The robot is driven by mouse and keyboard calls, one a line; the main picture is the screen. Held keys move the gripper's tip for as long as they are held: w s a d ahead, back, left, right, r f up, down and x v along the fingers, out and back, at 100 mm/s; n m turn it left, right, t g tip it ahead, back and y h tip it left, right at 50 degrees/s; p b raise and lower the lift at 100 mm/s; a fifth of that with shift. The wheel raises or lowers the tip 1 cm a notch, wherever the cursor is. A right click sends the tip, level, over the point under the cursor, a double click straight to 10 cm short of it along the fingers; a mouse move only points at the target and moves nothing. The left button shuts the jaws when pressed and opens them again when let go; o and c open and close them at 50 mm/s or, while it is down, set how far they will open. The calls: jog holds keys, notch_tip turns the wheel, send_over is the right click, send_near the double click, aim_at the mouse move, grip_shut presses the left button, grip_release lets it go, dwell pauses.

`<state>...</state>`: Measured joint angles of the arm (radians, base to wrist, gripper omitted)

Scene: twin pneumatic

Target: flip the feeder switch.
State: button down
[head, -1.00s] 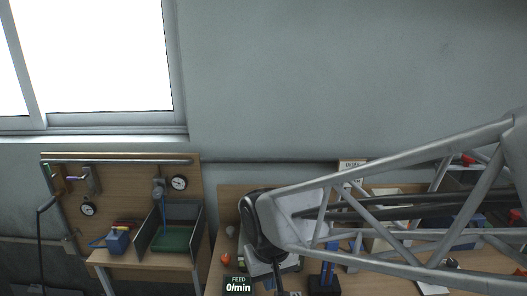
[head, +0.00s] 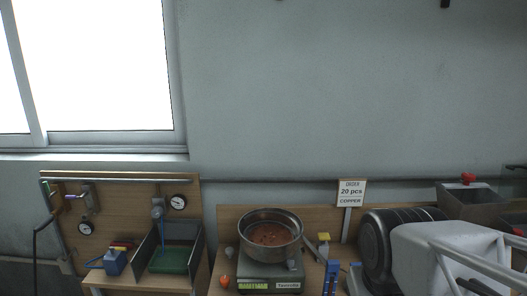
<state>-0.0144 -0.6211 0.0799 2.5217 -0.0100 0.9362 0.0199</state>
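I cannot pick out the feeder switch for certain in the head view. A blue upright part (head: 331,277) stands at the bottom edge, right of the scale, and is cut off below. A small yellow-topped piece (head: 323,238) stands behind it. A metal pan (head: 271,229) with small copper-coloured pieces inside sits on a scale (head: 258,284). My arm fills the lower right, and its dark round joint hides part of the bench. My gripper is not in view.
An order sign (head: 351,190) reads 20 pcs copper. At the left, a wooden panel with gauges (head: 178,202) stands behind a green tray (head: 174,260) and a blue box (head: 115,262). A red ball (head: 226,281) lies left of the scale. Grey bins (head: 470,203) are at the right.

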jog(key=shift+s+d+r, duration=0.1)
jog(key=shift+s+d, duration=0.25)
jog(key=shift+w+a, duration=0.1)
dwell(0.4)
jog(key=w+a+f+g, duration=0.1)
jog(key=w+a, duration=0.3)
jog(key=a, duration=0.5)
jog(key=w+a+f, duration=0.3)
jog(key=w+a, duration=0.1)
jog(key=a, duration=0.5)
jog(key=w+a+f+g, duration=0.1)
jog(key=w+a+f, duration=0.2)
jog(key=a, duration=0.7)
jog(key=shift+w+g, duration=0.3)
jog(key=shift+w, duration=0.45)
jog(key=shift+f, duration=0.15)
